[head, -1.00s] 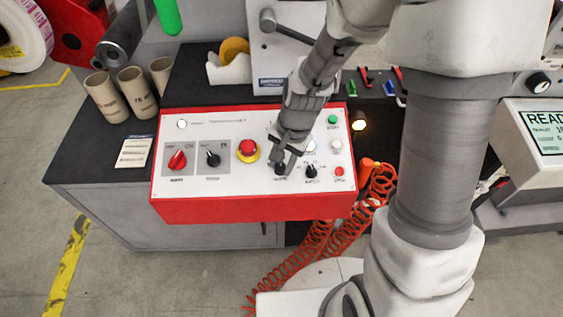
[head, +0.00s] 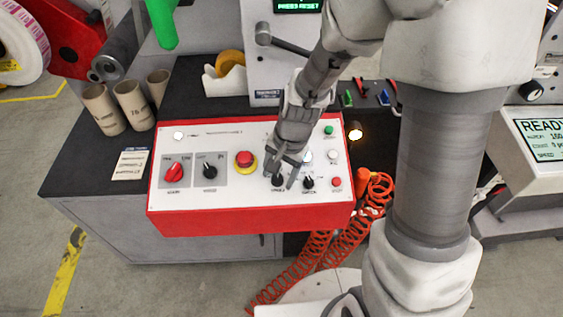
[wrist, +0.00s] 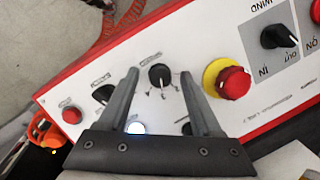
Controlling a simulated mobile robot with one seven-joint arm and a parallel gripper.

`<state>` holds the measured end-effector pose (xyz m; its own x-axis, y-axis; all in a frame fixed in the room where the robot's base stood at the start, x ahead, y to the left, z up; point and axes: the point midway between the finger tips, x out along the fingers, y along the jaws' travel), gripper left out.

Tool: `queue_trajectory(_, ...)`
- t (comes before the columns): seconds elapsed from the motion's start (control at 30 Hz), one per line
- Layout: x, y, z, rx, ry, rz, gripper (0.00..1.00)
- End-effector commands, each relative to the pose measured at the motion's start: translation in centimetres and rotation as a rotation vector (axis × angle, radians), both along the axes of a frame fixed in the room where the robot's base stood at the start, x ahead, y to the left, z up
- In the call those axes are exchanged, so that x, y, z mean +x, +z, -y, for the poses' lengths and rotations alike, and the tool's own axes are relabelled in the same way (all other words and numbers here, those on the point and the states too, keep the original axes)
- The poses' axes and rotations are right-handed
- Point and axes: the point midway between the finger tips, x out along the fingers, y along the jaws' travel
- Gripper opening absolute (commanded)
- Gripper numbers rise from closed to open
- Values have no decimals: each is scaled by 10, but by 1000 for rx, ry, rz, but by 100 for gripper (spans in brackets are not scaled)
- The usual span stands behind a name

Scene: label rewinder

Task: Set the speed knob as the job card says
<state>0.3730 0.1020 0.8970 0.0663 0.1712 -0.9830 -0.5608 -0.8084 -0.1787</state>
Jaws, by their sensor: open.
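My gripper (head: 279,177) is open over the red-edged control panel (head: 220,221), with its fingers either side of a small black knob (head: 278,181). In the wrist view the knob (wrist: 160,77) sits between the two fingertips (wrist: 159,74), with a visible gap on each side. Tick marks surround this knob, but its label is too small to read. A second black knob (head: 308,183) is just to its right in the head view and also shows in the wrist view (wrist: 103,93). A printed white card (head: 130,165) lies left of the panel; its text is unreadable.
A red emergency button on a yellow ring (head: 245,160), a black selector (head: 209,172) and a red selector (head: 174,173) are left of my gripper. Small buttons, including a red one (head: 337,182), are at the right. A screen (head: 543,138) reads READY.

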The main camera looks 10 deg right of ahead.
Motion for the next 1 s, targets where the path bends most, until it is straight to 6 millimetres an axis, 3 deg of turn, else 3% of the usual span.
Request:
queue_trajectory(0.17, 0, 22, 3, 0, -1, 6, 66)
queue_trajectory(0.7, -8, 143, 25, 0, -2, 7, 66)
queue_trajectory(1.0, -11, 169, 30, 0, -1, 2, 66)
